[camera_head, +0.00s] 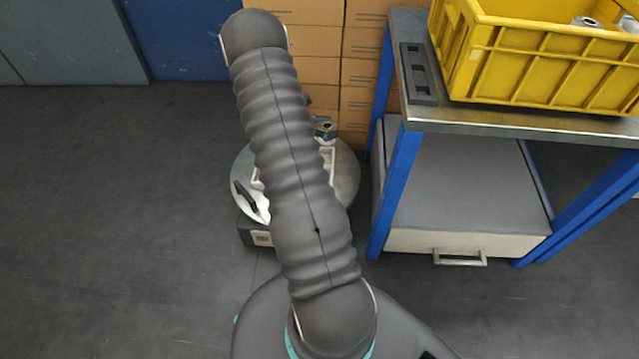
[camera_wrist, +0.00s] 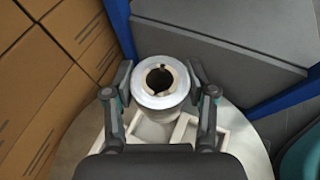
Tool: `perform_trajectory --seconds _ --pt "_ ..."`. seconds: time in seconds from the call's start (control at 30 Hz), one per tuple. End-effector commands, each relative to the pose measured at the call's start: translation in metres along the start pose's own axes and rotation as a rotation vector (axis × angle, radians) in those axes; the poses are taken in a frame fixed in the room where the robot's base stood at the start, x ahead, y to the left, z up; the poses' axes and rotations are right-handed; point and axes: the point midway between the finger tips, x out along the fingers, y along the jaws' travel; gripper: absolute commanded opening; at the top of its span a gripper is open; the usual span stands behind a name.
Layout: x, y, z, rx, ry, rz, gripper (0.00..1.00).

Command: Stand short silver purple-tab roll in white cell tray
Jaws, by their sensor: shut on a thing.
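A short silver roll (camera_wrist: 160,99) with a dark central hole stands upright between the two fingers of my gripper (camera_wrist: 160,80) in the wrist view. The fingers are shut on it from left and right. No purple tab can be made out on it. Whether the roll's foot touches the tray cannot be told. In the head view, my arm hides most of the tray (camera_head: 329,161); a small roll end (camera_head: 325,130) shows beside the arm, near the tray's far end.
The tray sits on a round grey disc (camera_head: 346,183) on a low base. Cardboard boxes (camera_head: 360,75) stand close behind. To the right is a blue-legged metal bench (camera_head: 510,123) with a yellow crate (camera_head: 540,78) and a dark slotted block (camera_head: 418,75). Floor at left is clear.

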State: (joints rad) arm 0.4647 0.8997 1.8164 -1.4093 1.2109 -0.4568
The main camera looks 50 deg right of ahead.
Motion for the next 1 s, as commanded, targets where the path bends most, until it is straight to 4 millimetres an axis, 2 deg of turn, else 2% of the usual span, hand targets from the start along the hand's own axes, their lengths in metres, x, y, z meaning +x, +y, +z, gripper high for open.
perform_trajectory --seconds 0.03,0.1,0.2,0.33,0.47,0.8,1.0 --pt "0.017 -0.005 0.004 0.025 0.0 -0.054 0.16" --pt "0.032 -0.011 0.009 0.049 -0.001 -0.116 0.16" --pt "0.048 -0.018 0.014 0.077 -0.001 -0.179 0.16" --pt "0.057 -0.023 0.015 0.09 0.0 -0.22 0.16" --pt "0.049 -0.029 0.003 0.091 0.0 -0.226 0.16" --pt "0.007 -0.053 -0.058 0.09 -0.001 -0.224 0.16" --pt "-0.01 -0.064 -0.083 0.092 -0.002 -0.225 0.16"
